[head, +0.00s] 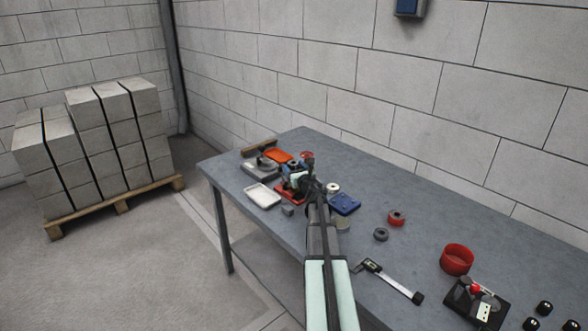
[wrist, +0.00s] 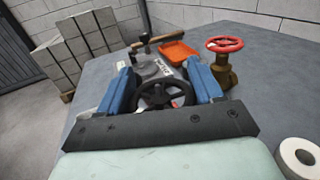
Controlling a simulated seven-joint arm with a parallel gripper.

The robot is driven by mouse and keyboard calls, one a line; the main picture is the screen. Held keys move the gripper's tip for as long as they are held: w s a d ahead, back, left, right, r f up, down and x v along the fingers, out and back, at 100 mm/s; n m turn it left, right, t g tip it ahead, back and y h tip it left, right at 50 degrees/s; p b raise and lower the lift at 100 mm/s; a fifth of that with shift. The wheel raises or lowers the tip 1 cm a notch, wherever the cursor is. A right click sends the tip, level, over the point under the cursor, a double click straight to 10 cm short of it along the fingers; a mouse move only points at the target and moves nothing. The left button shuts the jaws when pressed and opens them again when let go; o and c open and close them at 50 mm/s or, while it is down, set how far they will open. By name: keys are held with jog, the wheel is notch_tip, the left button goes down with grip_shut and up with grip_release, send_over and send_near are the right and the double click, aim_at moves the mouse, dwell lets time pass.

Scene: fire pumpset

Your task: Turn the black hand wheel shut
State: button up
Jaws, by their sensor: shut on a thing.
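The black hand wheel (wrist: 164,97) shows in the wrist view, low in the centre, lying between the two blue fingers of my gripper (wrist: 160,88). The fingers stand one on each side of the wheel and are shut on its rim. Part of the near rim is close to my gripper's dark crossbar. In the head view my gripper (head: 298,182) is at the far part of the bench, and my arm hides most of the wheel there.
A brass valve with a red hand wheel (wrist: 224,45) stands close to the right. An orange tray (wrist: 178,52) and a hammer (wrist: 160,40) lie beyond. A white roll (wrist: 298,158) is near right. A white tray (head: 263,195) and blue block (head: 344,204) sit nearby.

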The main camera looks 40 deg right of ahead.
jog(key=o, duration=1)
jog(key=shift+s, duration=0.1)
jog(key=v, duration=1.3)
jog(key=shift+s+a, duration=0.15)
jog(key=shift+s, duration=0.15)
